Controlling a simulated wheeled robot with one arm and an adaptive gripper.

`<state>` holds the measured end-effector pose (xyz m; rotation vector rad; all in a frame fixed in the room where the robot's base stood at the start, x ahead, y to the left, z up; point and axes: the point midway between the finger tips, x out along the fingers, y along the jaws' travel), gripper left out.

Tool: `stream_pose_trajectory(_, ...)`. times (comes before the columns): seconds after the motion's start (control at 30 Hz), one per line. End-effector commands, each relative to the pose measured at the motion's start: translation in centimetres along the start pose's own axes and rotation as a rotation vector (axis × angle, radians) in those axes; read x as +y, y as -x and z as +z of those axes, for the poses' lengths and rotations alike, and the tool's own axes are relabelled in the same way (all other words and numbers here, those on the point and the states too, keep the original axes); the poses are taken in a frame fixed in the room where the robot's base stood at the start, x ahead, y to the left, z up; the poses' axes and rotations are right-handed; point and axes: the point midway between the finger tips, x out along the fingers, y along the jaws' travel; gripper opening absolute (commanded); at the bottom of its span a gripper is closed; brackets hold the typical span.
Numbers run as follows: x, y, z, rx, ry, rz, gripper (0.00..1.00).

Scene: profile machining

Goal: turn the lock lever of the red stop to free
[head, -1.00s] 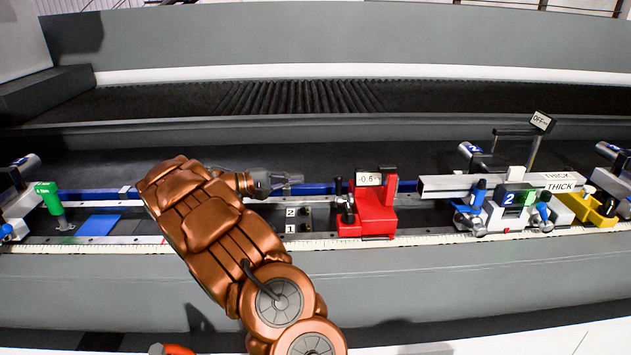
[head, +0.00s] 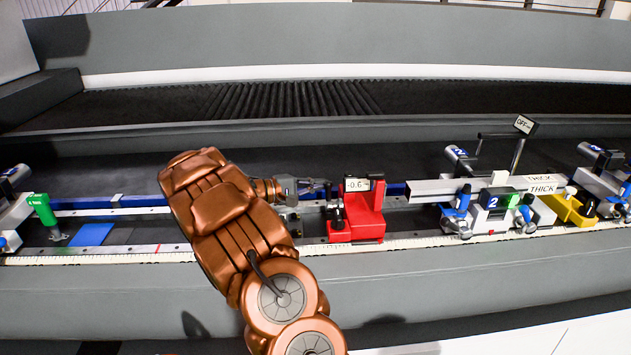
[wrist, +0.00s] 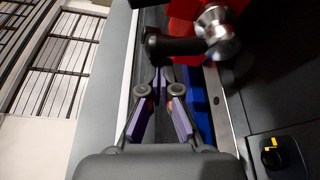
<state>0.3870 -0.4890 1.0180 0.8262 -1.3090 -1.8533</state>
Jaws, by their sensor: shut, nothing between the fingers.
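The red stop (head: 368,222) stands on the rail in the head view, with a small display reading -0.6 on top. Its lock lever (head: 337,212) is on its left side. In the wrist view the lever shows as a black handle (wrist: 182,46) on a silver hub (wrist: 219,32), against the red body (wrist: 181,9). My gripper (head: 327,187) is just left of the stop, near the lever. In the wrist view its fingertips (wrist: 161,77) are shut and empty, just below the handle's rounded end. I cannot tell whether they touch it.
A grey profile (head: 430,190) and a clamp unit marked 2 (head: 492,208) stand right of the stop, with a yellow block (head: 570,208) beyond. A green-handled part (head: 42,209) is far left. A black knob (wrist: 273,157) is at the wrist view's lower right.

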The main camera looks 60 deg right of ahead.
Motion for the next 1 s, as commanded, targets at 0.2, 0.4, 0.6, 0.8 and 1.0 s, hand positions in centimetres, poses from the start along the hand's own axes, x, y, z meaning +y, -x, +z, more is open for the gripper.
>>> stream_pose_trajectory(0.2, -0.03, 0.17, 0.48, 0.000, 0.000, 0.000, 0.00)
stream_pose_trajectory(0.4, -0.02, 0.17, 0.48, 0.000, -0.001, 0.000, 0.00)
stream_pose_trajectory(0.6, -0.11, 0.18, 0.50, -0.001, -0.007, 0.003, 0.00)
stream_pose_trajectory(0.8, -0.30, 0.22, 0.63, -0.001, -0.044, 0.016, 0.00)
stream_pose_trajectory(1.0, -0.52, 0.31, 0.99, -0.001, -0.119, 0.043, 0.00)
